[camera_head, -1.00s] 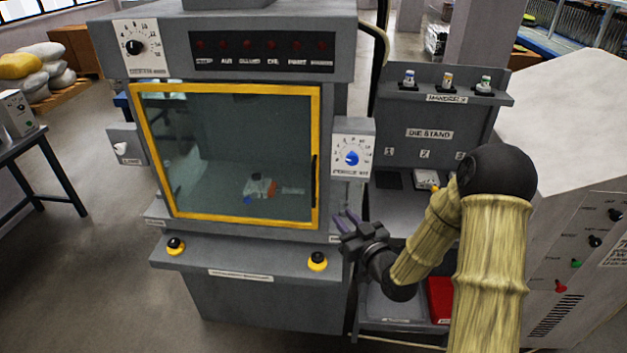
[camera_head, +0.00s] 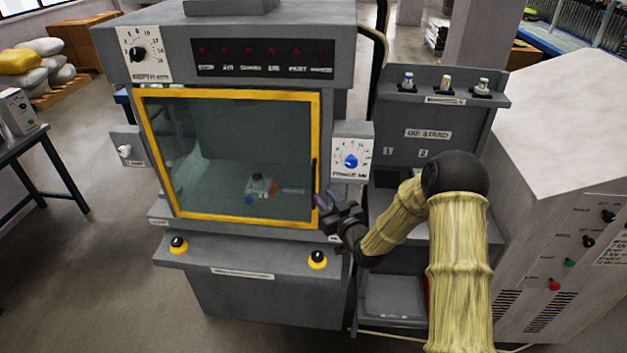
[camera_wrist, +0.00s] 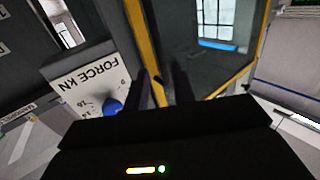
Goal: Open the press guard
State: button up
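The press guard (camera_head: 235,150) is a clear pane in a yellow frame on the front of the grey press, and it is closed. Its dark upright handle (camera_head: 315,178) is on the right side of the frame. My gripper (camera_head: 326,203) is at the lower right of the guard, close to the handle's lower end. In the wrist view, the two dark fingers of my gripper (camera_wrist: 164,88) are apart, with the yellow frame (camera_wrist: 143,45) beyond them. I cannot make out the handle between the fingers, nor tell whether they touch the guard.
A force dial box (camera_head: 352,155) with a blue knob juts out just right of the guard, close to my gripper. Below is a ledge with two yellow-ringed black buttons (camera_head: 317,260). The die stand (camera_head: 428,135) is to the right. A small object (camera_head: 262,187) shows behind the pane.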

aim_at(314, 186)
jog(key=p+x, duration=0.2)
jog(key=x, duration=0.5)
jog(key=shift+w+a+p, duration=0.15)
jog(key=shift+w+p, duration=0.1)
jog(key=shift+p, duration=0.05)
jog(key=shift+c, duration=0.5)
grip_shut()
